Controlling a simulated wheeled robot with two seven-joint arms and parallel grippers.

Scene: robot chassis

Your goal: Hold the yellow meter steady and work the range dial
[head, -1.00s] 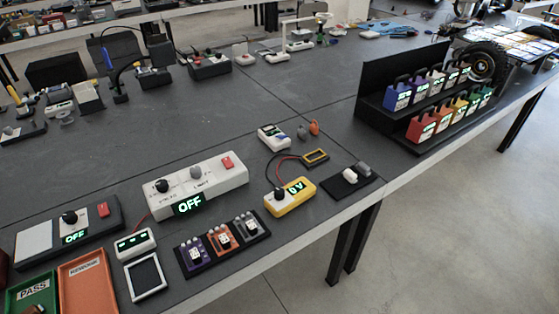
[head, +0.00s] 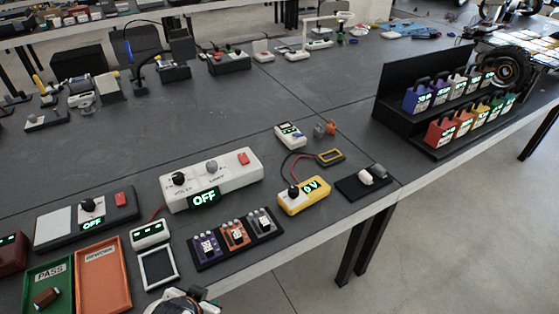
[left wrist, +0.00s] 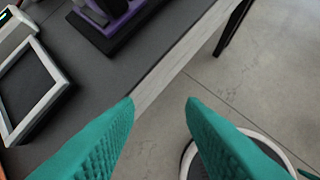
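The yellow meter (head: 303,197) lies on the dark table near its front edge in the head view. Its green-lit display reads 0 V, and its black range dial (head: 293,191) sits at the left end. Part of my arm shows at the bottom of the head view, well left of the meter. My right gripper is not in view.
A white supply box (head: 211,180) reading OFF stands left of the meter. A black tray (head: 235,240) with small coloured modules lies at its front left. A black pad with two knobs (head: 361,184) lies right. A black rack (head: 420,85) stands far right.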

